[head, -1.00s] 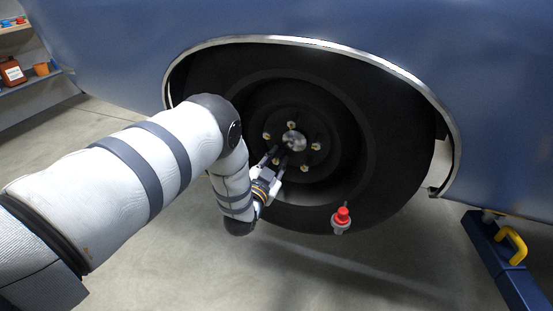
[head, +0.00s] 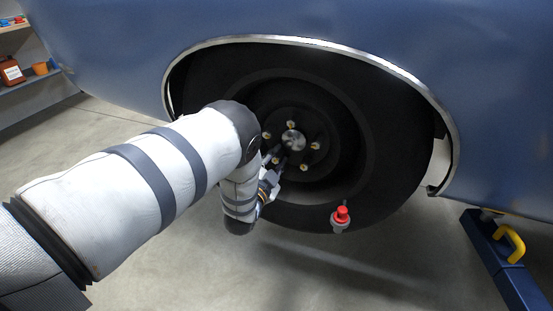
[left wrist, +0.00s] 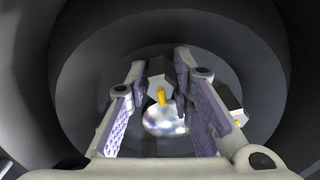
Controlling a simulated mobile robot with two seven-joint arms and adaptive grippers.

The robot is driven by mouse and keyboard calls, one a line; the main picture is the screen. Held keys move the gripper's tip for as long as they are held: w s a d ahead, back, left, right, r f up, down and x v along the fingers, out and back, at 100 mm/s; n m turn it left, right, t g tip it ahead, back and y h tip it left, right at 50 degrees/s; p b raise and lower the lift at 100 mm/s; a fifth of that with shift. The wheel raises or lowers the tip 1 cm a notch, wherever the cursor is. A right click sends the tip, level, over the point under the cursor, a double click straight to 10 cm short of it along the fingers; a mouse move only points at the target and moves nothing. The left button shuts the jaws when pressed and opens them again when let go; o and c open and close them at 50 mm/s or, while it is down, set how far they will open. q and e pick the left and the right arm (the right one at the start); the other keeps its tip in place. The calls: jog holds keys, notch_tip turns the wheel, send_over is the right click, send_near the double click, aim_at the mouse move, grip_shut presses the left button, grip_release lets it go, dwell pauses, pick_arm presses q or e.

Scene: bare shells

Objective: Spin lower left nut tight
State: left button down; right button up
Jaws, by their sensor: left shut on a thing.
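The wheel (head: 352,175) sits in the car's arch. Several nuts with brass-coloured stud ends ring its shiny hub (head: 293,140), including the upper left one (head: 267,135) and the lower right one (head: 303,167). My left gripper (head: 278,159) reaches in from the lower left and covers the lower left nut in the head view. In the left wrist view the lower left nut (left wrist: 157,84) shows between the fingertips, with a yellow stud end at its middle. The left gripper is shut on it. The right gripper is not in view.
A red-topped grey object (head: 341,215) is near the tyre's lower edge. A blue stand (head: 505,262) with a yellow handle is on the floor at right. A shelf (head: 30,83) holds containers at far left. The blue car body and arch rim (head: 300,40) surround the wheel.

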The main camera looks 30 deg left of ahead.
pick_arm(q)
jog(key=c, duration=1.4)
grip_release()
jog(key=v, duration=1.2)
